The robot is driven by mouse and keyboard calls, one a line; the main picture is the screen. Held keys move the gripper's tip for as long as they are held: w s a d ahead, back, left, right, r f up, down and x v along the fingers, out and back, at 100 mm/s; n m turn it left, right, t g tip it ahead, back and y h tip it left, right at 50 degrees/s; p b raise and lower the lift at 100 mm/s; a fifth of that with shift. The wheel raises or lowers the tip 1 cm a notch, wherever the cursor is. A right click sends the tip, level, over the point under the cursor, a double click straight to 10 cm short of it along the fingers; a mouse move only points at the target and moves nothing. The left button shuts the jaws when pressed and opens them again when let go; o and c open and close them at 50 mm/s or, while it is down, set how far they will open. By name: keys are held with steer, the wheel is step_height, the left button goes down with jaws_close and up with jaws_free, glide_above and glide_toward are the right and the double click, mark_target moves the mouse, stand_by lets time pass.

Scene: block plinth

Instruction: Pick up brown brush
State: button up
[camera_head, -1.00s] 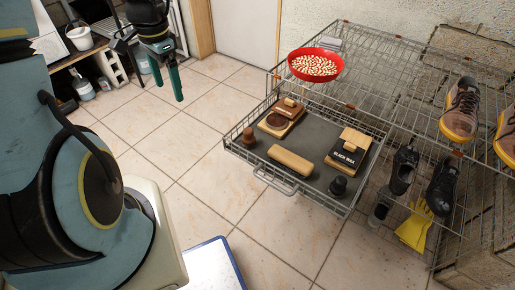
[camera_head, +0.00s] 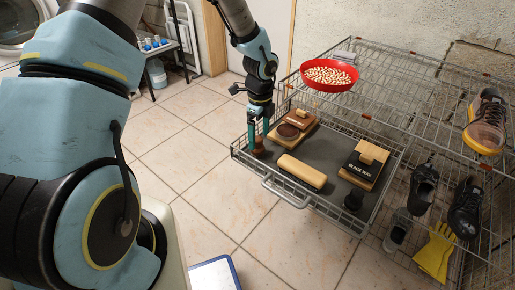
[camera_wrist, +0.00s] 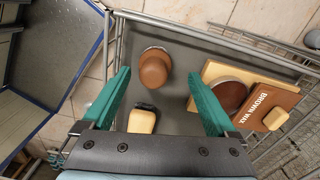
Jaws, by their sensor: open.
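The brown brush (camera_head: 259,149) is a small round-topped knob standing near the left corner of the grey-lined wire drawer. In the wrist view the brown brush (camera_wrist: 155,70) shows its domed top and a wider base. My gripper (camera_head: 258,128) is over that corner of the drawer, pointing down, just above the brush. In the wrist view my gripper (camera_wrist: 158,78) is open, with its green fingers on either side of the brush and a gap to each. Nothing is between the fingers in contact with them.
The pale wooden brush (camera_head: 302,172), brown wax box with round tin (camera_head: 291,131), black wax box (camera_head: 365,168) and black brush (camera_head: 354,199) share the drawer. The drawer's wire rim (camera_head: 240,155) is close to the gripper. A red bowl (camera_head: 329,76) stands on the rack above.

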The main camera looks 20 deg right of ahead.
mark_target(257, 146)
steer(key=f, duration=0.5)
steer(key=shift+s+a, duration=0.2)
steer(key=shift+a, duration=0.2)
steer(key=shift+c, duration=0.4)
steer(key=shift+r, duration=0.1)
jaws_close()
step_height(257, 146, up, 10)
steer(key=shift+p, duration=0.3)
